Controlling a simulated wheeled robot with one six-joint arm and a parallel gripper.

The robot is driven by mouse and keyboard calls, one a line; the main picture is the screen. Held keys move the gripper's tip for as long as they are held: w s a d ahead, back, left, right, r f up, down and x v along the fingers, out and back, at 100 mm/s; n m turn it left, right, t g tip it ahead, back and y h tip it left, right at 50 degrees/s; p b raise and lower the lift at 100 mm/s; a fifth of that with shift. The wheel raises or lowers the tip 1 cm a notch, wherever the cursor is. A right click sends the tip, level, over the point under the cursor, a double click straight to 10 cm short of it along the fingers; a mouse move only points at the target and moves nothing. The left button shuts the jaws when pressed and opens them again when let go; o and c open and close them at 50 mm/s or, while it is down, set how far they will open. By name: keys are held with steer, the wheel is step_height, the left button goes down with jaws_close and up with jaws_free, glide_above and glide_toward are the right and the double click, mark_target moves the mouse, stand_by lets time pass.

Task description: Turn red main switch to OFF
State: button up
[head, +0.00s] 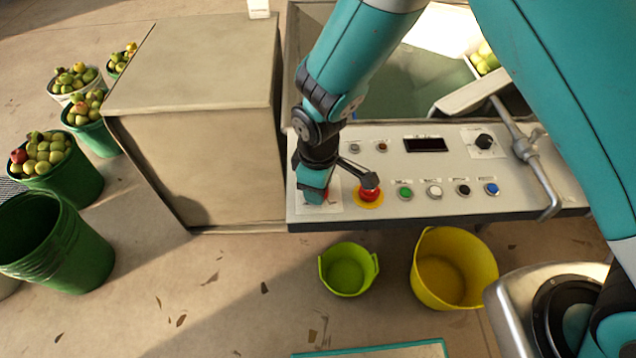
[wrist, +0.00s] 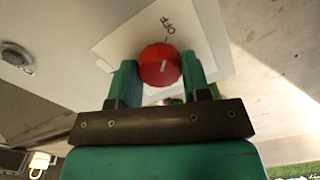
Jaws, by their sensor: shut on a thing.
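The red main switch (wrist: 158,62) is a round red knob with a short white mark, on a pale plate (wrist: 118,48) lettered OFF beside the knob. My gripper (wrist: 160,76) has one teal finger on each side of the knob and is shut on it. The white mark runs roughly along the line toward the OFF lettering; its exact angle is hard to tell. In the head view my gripper (head: 313,188) is at the left end of the control panel (head: 400,160) and hides most of the switch.
A red mushroom button on a yellow ring (head: 369,196) sits just right of my gripper. Green (head: 404,193), white, black and blue buttons follow, with a black rotary knob (head: 484,142) above. A pipe lever (head: 540,175) stands at the right. Green and yellow buckets (head: 455,270) stand below.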

steer(key=o, duration=0.9)
step_height(320, 180, up, 18)
steer(key=shift+f, duration=0.25)
steer(key=s+d+r+m+y, duration=0.1)
steer(key=s+d+r+m, duration=0.1)
steer(key=s, duration=0.3)
steer(key=s+d+r+m+y, duration=0.1)
steer(key=s+d+r+m, duration=0.1)
steer(key=s+d+r, duration=0.3)
steer(key=s+d+r+m+y, duration=0.2)
steer(key=s+d+r, duration=0.2)
steer(key=s, duration=0.2)
steer(key=shift+s+d+r+p, duration=0.15)
steer(key=shift+d+r+p, duration=0.1)
steer(key=shift+p, duration=0.15)
